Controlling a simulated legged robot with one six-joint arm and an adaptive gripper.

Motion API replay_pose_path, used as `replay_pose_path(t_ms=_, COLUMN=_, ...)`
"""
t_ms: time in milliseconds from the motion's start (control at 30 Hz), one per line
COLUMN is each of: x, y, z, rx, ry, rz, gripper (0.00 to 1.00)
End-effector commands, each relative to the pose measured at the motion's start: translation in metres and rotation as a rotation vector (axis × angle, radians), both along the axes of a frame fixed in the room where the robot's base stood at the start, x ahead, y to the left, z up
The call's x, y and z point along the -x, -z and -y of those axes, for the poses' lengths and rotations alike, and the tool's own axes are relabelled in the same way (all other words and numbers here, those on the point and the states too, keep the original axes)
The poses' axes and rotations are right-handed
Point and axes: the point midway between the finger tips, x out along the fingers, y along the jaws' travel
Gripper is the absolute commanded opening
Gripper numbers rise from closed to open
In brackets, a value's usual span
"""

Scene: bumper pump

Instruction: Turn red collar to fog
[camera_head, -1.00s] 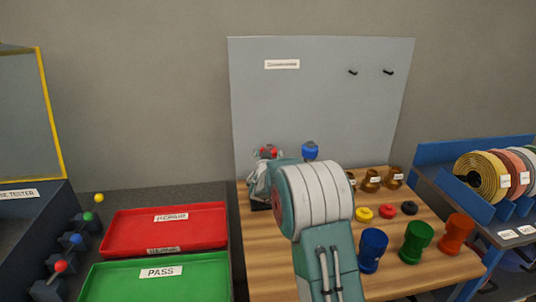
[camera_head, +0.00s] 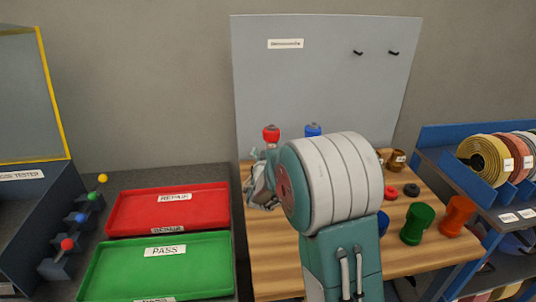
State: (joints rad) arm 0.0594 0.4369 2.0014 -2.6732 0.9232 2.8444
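A red-topped piece (camera_head: 271,134), likely the one with the red collar, stands at the back left of the wooden table. A blue-topped piece (camera_head: 313,130) stands to its right. My gripper (camera_head: 259,180) shows only in part, left of my arm's large rounded joint and just below the red piece. Its fingertips are not clear, so I cannot tell whether it is open or touches anything. My arm hides the lower part of the blue piece and the middle of the table.
The wooden table (camera_head: 270,265) backs onto a grey board (camera_head: 325,80) with two hooks. Green (camera_head: 417,224) and orange (camera_head: 457,215) cups stand at right. Red (camera_head: 170,208) and green (camera_head: 158,265) trays lie at left. A rack with spools (camera_head: 482,160) stands at far right.

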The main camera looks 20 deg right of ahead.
Motion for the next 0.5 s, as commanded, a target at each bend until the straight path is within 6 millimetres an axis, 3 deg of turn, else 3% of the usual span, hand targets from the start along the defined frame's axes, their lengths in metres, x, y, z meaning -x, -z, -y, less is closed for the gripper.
replay_pose_path(t_ms=200, x=0.0142, y=0.0005, z=-0.0068, rx=0.000, ry=0.000, rz=-0.001, gripper=1.00)
replay_pose_path(t_ms=500, x=0.0136, y=0.0000, z=-0.0069, rx=0.000, ry=0.004, rz=0.002, gripper=1.00)
